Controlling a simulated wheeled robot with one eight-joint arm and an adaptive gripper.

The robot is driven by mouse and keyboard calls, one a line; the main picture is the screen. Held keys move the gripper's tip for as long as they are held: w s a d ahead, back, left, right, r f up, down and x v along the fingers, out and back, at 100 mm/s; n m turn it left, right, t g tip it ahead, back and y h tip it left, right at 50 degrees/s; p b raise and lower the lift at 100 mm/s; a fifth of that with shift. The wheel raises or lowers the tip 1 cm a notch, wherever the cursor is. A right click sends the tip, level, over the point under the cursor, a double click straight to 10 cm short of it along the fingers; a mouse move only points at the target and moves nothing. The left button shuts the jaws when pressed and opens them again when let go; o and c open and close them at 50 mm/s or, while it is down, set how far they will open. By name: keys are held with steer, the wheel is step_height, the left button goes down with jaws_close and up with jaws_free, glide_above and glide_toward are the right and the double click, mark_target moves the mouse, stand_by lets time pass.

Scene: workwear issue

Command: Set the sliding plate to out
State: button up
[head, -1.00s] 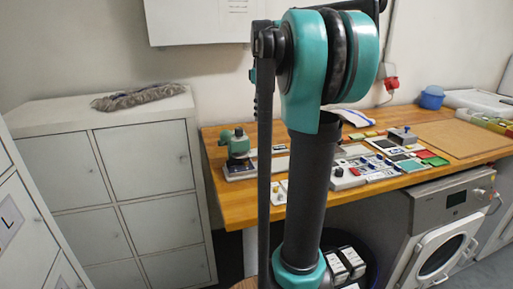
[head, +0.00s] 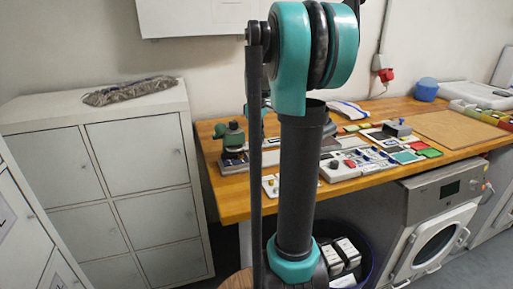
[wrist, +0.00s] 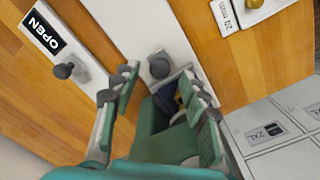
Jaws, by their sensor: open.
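In the wrist view my gripper (wrist: 161,78) is open, one finger at each side, with nothing gripped. A dark round knob (wrist: 159,66) on a long pale strip (wrist: 118,22) shows between and just beyond the fingertips; I cannot tell whether they touch it. No label reading "out" is legible, and I cannot tell for certain which piece is the sliding plate.
The wooden bench (head: 238,205) carries a green device (head: 231,137) at its left end and a white control panel (head: 345,169). A plate marked 20 mm (wrist: 226,14) lies top right in the wrist view. Grey lockers (head: 138,160) stand left, a washing machine (head: 430,215) below right.

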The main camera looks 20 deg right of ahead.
steer(key=shift+f, duration=1.2)
steer(key=shift+c, duration=0.6)
jaws_close()
